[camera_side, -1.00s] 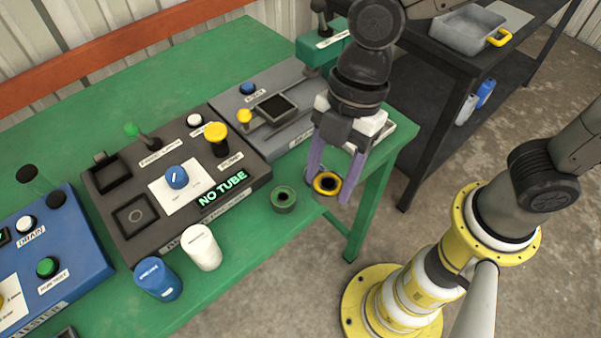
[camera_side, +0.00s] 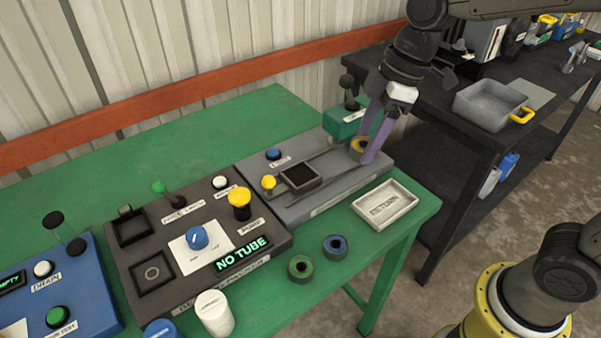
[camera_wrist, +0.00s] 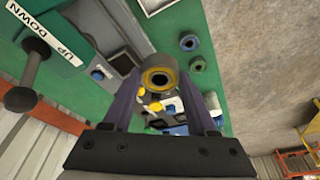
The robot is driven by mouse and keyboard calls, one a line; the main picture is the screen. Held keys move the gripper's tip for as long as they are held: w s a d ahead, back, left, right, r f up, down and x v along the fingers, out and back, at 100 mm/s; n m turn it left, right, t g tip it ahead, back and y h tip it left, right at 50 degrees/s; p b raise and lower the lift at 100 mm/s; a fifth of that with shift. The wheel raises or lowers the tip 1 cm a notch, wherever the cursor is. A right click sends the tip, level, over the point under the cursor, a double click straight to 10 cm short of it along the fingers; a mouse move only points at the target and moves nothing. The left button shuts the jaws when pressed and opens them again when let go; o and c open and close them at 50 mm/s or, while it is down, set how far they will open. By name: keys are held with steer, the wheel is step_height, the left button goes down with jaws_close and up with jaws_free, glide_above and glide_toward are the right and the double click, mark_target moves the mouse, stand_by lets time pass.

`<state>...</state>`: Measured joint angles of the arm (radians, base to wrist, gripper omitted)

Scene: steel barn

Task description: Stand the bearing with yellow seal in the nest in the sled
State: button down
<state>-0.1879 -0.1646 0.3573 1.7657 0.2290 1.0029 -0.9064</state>
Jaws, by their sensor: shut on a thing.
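The bearing with yellow seal (camera_side: 359,148) is between the purple fingers of my gripper (camera_side: 368,150), which is shut on it. In the wrist view the bearing (camera_wrist: 158,75) shows its round face and yellow ring towards the camera, between the fingertips (camera_wrist: 160,88). The sled (camera_side: 300,177) is a small grey square frame with a dark recess, the nest, on the grey machine. It looks empty. My gripper is right of the sled and behind it, over the machine's far end near the green block. The height above the machine cannot be told.
The green block with a black lever (camera_side: 349,88) stands close beside my gripper; the lever also shows large in the wrist view (camera_wrist: 28,80). A yellow knob (camera_side: 268,183) is left of the sled. The RETURN tray (camera_side: 385,204), a green-sealed bearing (camera_side: 300,267) and a blue-sealed bearing (camera_side: 335,245) are in front.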

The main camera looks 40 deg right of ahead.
steer(key=w+a+f, duration=0.2)
steer(key=w+f, duration=0.2)
steer(key=w, duration=0.4)
glide_toward(297, 176)
steer(key=shift+a+f, duration=0.45)
steer(key=shift+f, duration=0.15)
steer(key=shift+w+a+f, duration=0.15)
steer(key=shift+w+f, duration=0.3)
steer(key=shift+f, duration=0.15)
step_height(297, 176, down, 3)
steer(key=shift+w+f, duration=0.1)
steer(key=shift+f, duration=0.05)
steer(key=shift+f, duration=0.2)
